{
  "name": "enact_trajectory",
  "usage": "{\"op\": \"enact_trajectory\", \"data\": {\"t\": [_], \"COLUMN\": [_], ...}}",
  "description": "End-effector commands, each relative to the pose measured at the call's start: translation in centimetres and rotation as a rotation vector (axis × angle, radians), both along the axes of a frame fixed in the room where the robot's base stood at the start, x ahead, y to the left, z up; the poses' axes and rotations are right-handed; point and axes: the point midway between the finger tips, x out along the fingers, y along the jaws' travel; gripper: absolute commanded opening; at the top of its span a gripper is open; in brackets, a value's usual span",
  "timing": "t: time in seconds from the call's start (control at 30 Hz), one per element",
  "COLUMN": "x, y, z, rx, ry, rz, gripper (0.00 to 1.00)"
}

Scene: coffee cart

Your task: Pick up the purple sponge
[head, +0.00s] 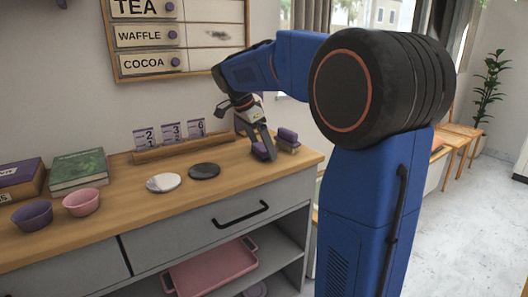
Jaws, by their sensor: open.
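My gripper (262,142) points down over the right end of the wooden counter, with its jaws open. A purple block (260,153), which looks like the purple sponge, lies on the counter at the fingertips. The fingers overlap it in this view, and I cannot tell whether they touch it. Just to the right is another small purple block (287,134) on top of a tan block (288,146). The blocks are small here, so which is the sponge is not certain.
Number cards (171,131) stand in a wooden rack (172,149) behind. Purple (32,216) and pink (81,203) bowls and books (78,170) are at left. The counter's right edge is close.

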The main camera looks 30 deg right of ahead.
Motion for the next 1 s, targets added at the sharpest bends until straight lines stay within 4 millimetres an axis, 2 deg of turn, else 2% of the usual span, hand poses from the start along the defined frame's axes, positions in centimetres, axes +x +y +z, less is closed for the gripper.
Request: {"op": "enact_trajectory", "data": {"t": [0.27, 0.3, 0.47, 0.5, 0.8, 1.0], "x": [0.0, 0.0, 0.0, 0.0, 0.0, 0.1], "y": [-0.1, -0.1, -0.1, -0.1, -0.1, -0.1], "z": [-0.4, -0.4, -0.4, -0.4, -0.1, 2.4], "rx": [0.000, 0.000, 0.000, 0.000, 0.000, 0.000], "ry": [0.001, 0.001, 0.000, 0.000, -0.001, -0.004], "rz": [0.001, 0.001, 0.001, 0.001, 0.001, 0.001], "gripper": [0.92, 0.90, 0.52, 0.49, 0.48, 0.48]}}
